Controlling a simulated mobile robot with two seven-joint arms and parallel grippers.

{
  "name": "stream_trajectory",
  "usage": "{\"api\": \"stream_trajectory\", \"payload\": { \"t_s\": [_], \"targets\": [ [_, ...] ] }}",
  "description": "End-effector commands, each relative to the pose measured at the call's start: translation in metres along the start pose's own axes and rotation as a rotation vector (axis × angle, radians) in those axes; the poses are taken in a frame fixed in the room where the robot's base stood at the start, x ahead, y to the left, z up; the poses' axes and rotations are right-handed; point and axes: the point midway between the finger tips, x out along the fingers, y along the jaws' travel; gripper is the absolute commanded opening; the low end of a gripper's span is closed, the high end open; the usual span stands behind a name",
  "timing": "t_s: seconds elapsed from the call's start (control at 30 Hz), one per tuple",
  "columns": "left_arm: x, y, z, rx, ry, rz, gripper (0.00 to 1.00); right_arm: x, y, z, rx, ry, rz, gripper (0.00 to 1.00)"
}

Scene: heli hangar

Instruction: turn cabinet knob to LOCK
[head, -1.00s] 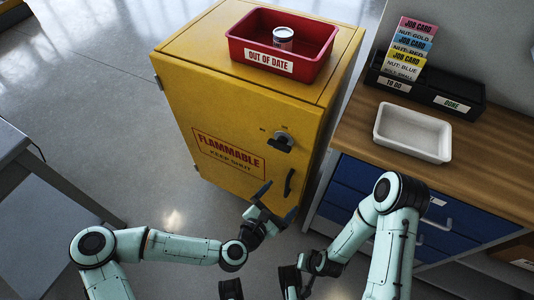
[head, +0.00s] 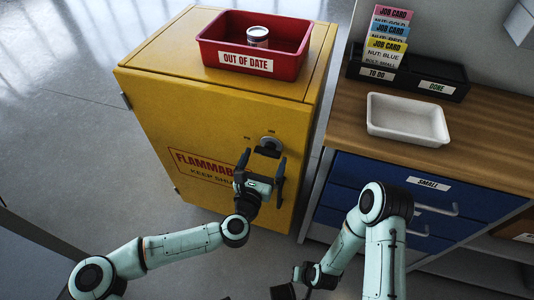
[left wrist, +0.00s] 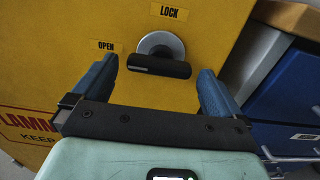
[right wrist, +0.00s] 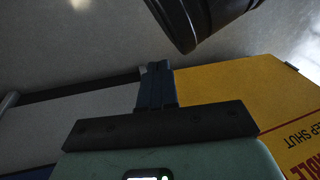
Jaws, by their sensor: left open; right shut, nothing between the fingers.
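The yellow cabinet (head: 205,105) carries a knob (head: 268,142) on its front. In the left wrist view the knob (left wrist: 160,48) is a silver disc with a black bar lying about level, a pale mark near its left end. The LOCK label (left wrist: 170,13) is above it and the OPEN label (left wrist: 106,46) to its left. My left gripper (head: 263,160) is open just in front of the knob, one finger on each side of the bar and seemingly apart from it. My right gripper (right wrist: 156,75) is shut and empty, low near the bottom of the head view.
A red OUT OF DATE bin (head: 285,62) holding a can (head: 257,37) stands on the cabinet. To the right, a wooden counter (head: 345,125) carries a white tray (head: 405,137) and a black card holder (head: 420,92). Blue drawers (head: 350,172) stand close beside the cabinet.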

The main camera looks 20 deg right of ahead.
Motion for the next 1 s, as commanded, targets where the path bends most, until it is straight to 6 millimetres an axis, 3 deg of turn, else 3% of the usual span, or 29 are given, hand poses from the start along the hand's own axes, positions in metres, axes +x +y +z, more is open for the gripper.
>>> {"api": "stream_trajectory", "payload": {
  "t_s": [0.2, 0.6, 0.73, 1.0],
  "targets": [
    [0.027, 0.000, -0.001, 0.001, 0.001, 0.000, 1.00, 0.007, 0.009, 0.010, 0.009, -0.031, 0.015, 0.00],
    [0.034, 0.000, 0.000, 0.001, 0.001, -0.001, 1.00, 0.008, 0.010, 0.013, 0.011, -0.040, 0.019, 0.00],
    [0.033, 0.000, 0.000, 0.001, 0.001, -0.001, 0.58, 0.008, 0.010, 0.013, 0.011, -0.040, 0.019, 0.00],
    [0.033, -0.001, 0.000, 0.015, 0.001, -0.001, 0.55, 0.008, 0.010, 0.012, 0.010, -0.038, 0.018, 0.00]
  ]
}}
